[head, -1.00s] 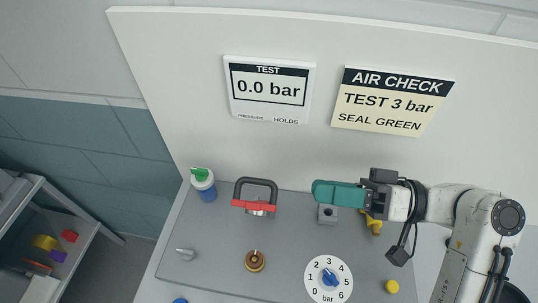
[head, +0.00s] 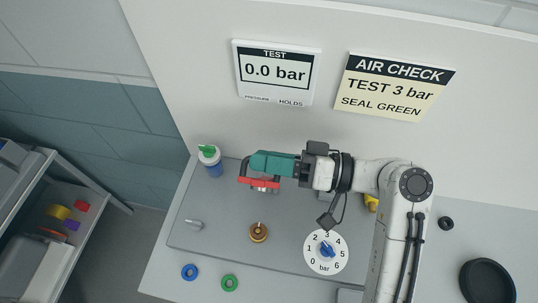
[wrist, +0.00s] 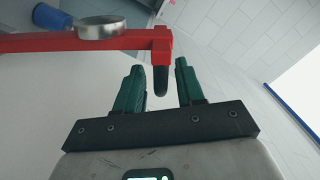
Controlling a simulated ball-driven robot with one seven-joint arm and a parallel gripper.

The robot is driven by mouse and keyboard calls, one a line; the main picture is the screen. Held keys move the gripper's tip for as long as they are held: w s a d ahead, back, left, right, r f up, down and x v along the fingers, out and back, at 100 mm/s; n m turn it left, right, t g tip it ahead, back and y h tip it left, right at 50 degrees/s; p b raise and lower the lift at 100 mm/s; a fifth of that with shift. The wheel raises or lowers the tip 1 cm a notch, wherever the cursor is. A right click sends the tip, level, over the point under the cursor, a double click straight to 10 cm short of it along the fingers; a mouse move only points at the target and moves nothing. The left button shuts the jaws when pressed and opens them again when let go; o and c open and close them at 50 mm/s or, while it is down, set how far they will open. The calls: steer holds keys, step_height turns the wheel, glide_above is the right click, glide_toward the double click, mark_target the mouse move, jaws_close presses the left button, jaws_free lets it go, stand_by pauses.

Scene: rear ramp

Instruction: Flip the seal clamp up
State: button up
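The seal clamp is a red bar (head: 260,184) with a dark looped handle (head: 242,170), on the grey panel below the 0.0 bar display. In the wrist view the red bar (wrist: 60,43) runs across the upper left, with a metal ring on it and a dark stub at its right end. My gripper (head: 255,161) is at the handle and hides much of it in the head view. In the wrist view its green fingers (wrist: 159,66) are apart, with the dark stub showing in the gap between them. Whether they touch it I cannot tell.
A green-topped blue-and-white bottle-like part (head: 210,160) stands left of the clamp. A brass knob (head: 259,232), a grey lever (head: 194,224) and a bar dial (head: 325,251) are on the panel's lower part. The white wall (head: 190,90) rises close behind.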

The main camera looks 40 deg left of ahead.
steer(key=shift+c, duration=0.2)
steer(key=c, duration=0.6)
jaws_close()
steer(key=shift+f, duration=0.15)
